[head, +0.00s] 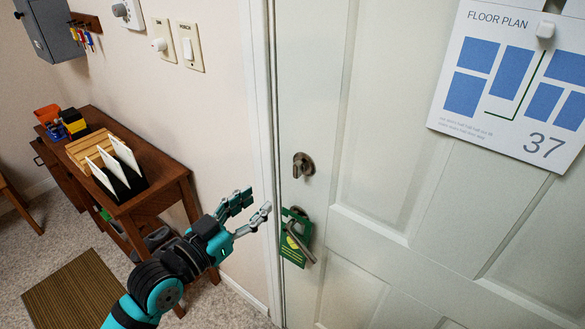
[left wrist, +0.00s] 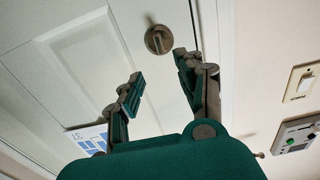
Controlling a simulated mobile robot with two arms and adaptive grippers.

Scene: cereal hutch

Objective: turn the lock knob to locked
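The lock knob (head: 302,165) is a dark bronze thumb-turn on a round plate on the white door (head: 315,60), above the door handle (head: 299,245). The knob also shows in the left wrist view (left wrist: 158,39), ahead of and between the fingertips. My left gripper (head: 252,206) is open and empty, left of and a little below the knob, apart from it. Its two fingers show spread in the left wrist view (left wrist: 158,72). My right gripper is in neither view.
A green tag (head: 294,238) hangs on the door handle. A floor plan sign (head: 513,80) is on the door at upper right. A wooden side table (head: 150,195) with cards in a holder stands left of my left arm. Switches (head: 189,46) are on the wall.

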